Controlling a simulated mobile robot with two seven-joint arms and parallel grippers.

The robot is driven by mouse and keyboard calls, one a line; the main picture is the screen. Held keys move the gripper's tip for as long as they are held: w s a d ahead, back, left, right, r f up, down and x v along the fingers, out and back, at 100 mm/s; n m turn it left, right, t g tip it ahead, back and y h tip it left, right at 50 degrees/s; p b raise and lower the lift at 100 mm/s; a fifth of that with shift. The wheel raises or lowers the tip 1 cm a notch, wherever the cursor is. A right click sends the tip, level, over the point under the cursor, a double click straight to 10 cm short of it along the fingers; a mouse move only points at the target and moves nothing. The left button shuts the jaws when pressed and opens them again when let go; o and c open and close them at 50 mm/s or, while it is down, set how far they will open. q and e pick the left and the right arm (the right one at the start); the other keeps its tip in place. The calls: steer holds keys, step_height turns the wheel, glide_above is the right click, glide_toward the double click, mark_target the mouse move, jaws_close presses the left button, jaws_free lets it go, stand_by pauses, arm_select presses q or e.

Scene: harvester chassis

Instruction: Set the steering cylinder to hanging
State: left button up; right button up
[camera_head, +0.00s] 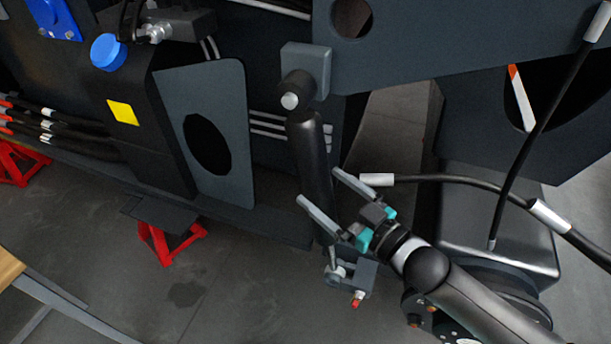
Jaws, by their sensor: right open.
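The steering cylinder (310,155) is a dark cylinder hanging down, slightly tilted, from a grey bracket (305,70) on the chassis. A light round pin end shows at its top joint. Its lower end reaches a small grey fitting (352,276) with a red tip. My right gripper (319,188) is open. Its two pale fingers lie on either side of the cylinder's lower part in the picture; whether they touch it I cannot tell. The gripper body covers part of the area near the cylinder's lower end. My left gripper is not in view.
A black hose with a silver end (377,180) passes right of my gripper, and another hose (538,130) hangs at the right. A dark tank with a blue cap (108,52) and a grey plate (235,135) stand at the left. A red stand (172,240) is on the floor.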

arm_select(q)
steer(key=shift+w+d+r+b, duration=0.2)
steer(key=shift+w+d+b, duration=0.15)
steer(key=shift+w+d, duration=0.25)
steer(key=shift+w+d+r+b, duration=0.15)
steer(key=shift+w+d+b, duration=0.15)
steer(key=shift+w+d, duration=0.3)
arm_select(e)
steer(key=shift+x, duration=3)
jaws_close()
steer(key=shift+f, duration=0.1)
